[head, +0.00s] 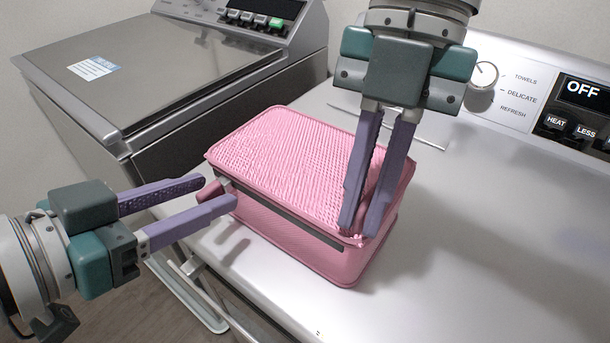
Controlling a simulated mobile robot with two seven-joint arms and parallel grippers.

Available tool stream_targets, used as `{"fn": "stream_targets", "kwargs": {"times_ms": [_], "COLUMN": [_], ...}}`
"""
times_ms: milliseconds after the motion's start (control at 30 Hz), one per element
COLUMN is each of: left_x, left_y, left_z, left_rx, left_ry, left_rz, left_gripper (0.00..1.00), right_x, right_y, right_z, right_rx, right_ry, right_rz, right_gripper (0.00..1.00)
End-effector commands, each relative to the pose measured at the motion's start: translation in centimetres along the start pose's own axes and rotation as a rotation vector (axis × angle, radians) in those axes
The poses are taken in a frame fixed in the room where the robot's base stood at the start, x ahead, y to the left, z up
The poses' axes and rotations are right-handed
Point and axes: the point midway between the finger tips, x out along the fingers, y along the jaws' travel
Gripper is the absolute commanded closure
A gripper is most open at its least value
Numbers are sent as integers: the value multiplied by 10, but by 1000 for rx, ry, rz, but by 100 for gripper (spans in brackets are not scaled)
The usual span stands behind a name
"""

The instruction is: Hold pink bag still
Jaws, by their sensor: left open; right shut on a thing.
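The pink bag (290,150) is box-shaped, with a woven top and a dark zipper band along its front side. It sits upright on the white machine top and looks closed. My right gripper (361,228) comes down from above and is shut on the bag at its front right top corner. My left gripper (221,190) is open at the bag's left front corner. A small tab (212,190) at the zipper's left end shows between its fingers. Whether the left fingers touch the bag, I cannot tell.
The white machine top (490,250) is clear to the right of the bag. Its control panel (570,105) with a knob (484,75) stands behind at right. A topload washer (150,75) with a closed grey lid stands at left, past a gap.

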Motion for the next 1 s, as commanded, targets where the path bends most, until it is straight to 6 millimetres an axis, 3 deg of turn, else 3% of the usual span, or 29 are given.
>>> {"fn": "stream_targets", "kwargs": {"times_ms": [267, 700, 1000], "left_x": [-8, -85, -115], "left_y": [0, 1, 0], "left_z": [1, 2, 1], "left_rx": [0, -1, -1], "left_ry": [-2, -5, -2], "left_rz": [-1, 1, -1], "left_gripper": [52, 52, 52], "right_x": [0, 0, 0], "right_y": [0, 0, 0], "right_z": [0, 0, 0], "right_rx": [-1, -1, -1], "right_ry": [1, 1, 1], "right_rz": [-1, -1, -1], "right_gripper": [100, 100, 100]}}
